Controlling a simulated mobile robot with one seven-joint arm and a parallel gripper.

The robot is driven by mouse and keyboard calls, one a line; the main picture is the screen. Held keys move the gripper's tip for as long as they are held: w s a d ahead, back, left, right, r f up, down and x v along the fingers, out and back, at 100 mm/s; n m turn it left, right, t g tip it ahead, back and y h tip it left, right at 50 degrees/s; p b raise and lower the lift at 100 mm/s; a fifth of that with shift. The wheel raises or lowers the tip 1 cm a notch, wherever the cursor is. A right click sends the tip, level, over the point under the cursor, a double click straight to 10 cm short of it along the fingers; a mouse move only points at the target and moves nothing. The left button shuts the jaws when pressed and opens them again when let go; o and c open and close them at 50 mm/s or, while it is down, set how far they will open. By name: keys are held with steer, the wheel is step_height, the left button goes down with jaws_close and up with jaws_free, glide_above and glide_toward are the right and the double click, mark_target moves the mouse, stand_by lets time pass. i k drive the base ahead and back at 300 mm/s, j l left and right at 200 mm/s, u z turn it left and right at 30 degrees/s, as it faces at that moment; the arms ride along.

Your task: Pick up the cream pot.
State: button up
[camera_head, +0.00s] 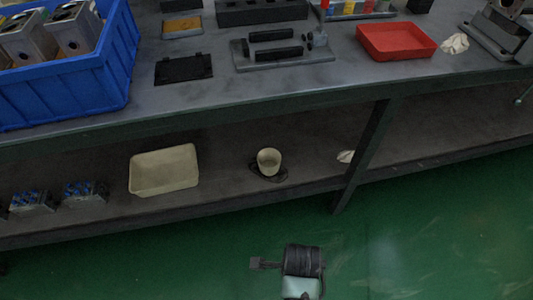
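The cream pot (268,160) is a small round, open-topped vessel standing upright on the lower shelf of the bench, near the middle of the view. A dark, thin, looped thing lies around or behind its base; I cannot tell what it is. My gripper (257,263) is at the bottom of the view, above the green floor, in front of the shelf and apart from the pot. Its fingers are small and dark here, so I cannot tell if they are open or shut. Nothing shows held in it.
A cream tray (164,187) stands left of the pot, with metal valve blocks (86,191) further left. The bench top (210,97) overhangs the shelf, carrying a blue crate (75,85) and red tray (396,53).

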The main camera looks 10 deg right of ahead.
mark_target(269, 159)
steer(key=i, duration=1.25)
